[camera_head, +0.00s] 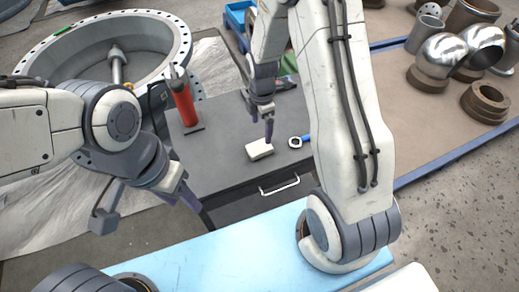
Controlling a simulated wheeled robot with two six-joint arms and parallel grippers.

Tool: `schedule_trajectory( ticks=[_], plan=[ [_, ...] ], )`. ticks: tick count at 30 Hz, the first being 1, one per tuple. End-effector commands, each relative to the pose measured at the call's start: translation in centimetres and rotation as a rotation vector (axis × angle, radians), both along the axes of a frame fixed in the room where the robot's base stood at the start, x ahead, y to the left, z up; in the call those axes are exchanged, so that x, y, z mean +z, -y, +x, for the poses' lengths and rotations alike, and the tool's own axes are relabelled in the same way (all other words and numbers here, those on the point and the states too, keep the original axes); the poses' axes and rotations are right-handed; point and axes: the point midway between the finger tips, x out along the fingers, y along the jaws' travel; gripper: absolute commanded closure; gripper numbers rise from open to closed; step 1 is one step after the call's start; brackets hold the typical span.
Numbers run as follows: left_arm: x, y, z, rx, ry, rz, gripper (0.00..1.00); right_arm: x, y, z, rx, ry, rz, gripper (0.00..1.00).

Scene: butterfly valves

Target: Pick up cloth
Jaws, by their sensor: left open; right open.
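A small cream folded cloth (259,150) lies on top of the dark grey tool cabinet (222,165), near its front edge. My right gripper (269,128) points down just above the cloth's back right side. Its fingers are open and seen nearly edge-on, and I cannot tell whether the tips touch the cloth. My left gripper (183,192) is open and empty at the left, in front of the cabinet's left corner and well apart from the cloth.
A red bottle (184,103) stands on the cabinet's back left. A blue-handled tool (300,141) lies right of the cloth. A large flanged ring (78,45) fills the back left. A pallet (420,140) with metal pipe fittings (441,56) is at right.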

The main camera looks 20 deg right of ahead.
Motion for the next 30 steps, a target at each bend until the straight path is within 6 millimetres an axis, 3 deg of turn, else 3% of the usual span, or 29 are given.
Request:
schedule_trajectory(
  ticks=[6,13,21,30],
  plan=[
    [-0.2,0.0,0.0,0.000,0.000,0.000,0.50,-3.5,0.1,-0.1,0.002,-0.005,0.001,0.00],
    [-0.1,0.0,0.0,0.000,0.000,0.000,0.50,-5.3,-0.1,-0.1,0.002,-0.004,0.001,0.00],
    [0.0,0.0,0.0,0.000,0.000,0.000,0.50,-9.1,-0.5,0.0,0.001,-0.005,0.001,0.00],
    [0.0,0.0,0.0,0.000,0.000,0.000,0.50,-9.6,-0.5,0.1,0.001,-0.001,0.000,0.00]
  ],
)
